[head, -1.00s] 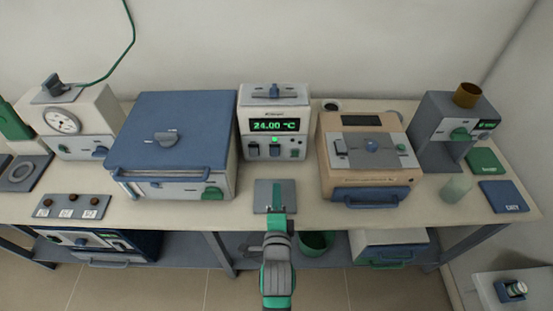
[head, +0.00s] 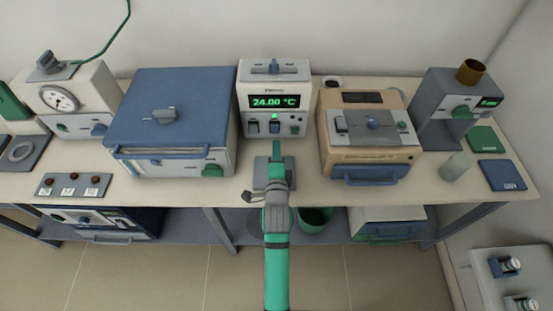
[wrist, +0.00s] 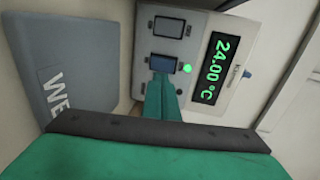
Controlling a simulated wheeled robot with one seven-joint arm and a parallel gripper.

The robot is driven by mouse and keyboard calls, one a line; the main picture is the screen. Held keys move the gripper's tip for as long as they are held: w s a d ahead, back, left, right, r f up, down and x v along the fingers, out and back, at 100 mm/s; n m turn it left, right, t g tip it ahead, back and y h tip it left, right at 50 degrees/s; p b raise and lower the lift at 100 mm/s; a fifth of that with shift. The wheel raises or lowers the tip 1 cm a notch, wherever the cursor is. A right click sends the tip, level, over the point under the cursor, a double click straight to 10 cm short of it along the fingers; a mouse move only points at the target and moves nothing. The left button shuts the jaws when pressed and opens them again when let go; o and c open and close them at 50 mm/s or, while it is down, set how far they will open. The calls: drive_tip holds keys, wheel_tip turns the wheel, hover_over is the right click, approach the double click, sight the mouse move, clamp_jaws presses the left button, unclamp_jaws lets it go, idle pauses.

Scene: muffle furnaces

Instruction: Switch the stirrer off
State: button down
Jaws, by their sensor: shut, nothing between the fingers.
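A white control unit (head: 302,101) stands at the back middle of the bench, with a lit display reading 24.00 °C. Its front has two rocker switches, a left one (head: 253,127) and a right, bluish one (head: 274,128). A green lamp (head: 274,116) above the right switch is lit. No label reading stirrer is legible. My gripper (head: 276,149) is shut and empty, in front of the unit just below the right switch. In the wrist view the fingertips (wrist: 161,85) lie close at the edge of the bluish switch (wrist: 164,63); contact is unclear.
A grey plate (head: 261,179) lies in front of the unit, partly under my gripper. A blue-topped furnace (head: 200,100) stands left and a tan furnace (head: 325,153) right. A dial unit (head: 95,93) stands at far left, a grey device (head: 432,95) at right.

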sight(276, 128)
drive_tip(key=shift+w+r, duration=0.15)
drive_tip(key=shift+w, duration=2.45)
drive_tip(key=shift+w+r, duration=0.25)
drive_tip(key=shift+w, duration=0.15)
drive_tip(key=shift+s, duration=0.1)
drive_tip(key=shift+s, duration=0.15)
drive_tip(key=s+r, duration=0.4)
drive_tip(key=s, duration=0.8)
drive_tip(key=shift+s+r, duration=0.15)
drive_tip(key=shift+r, duration=0.25)
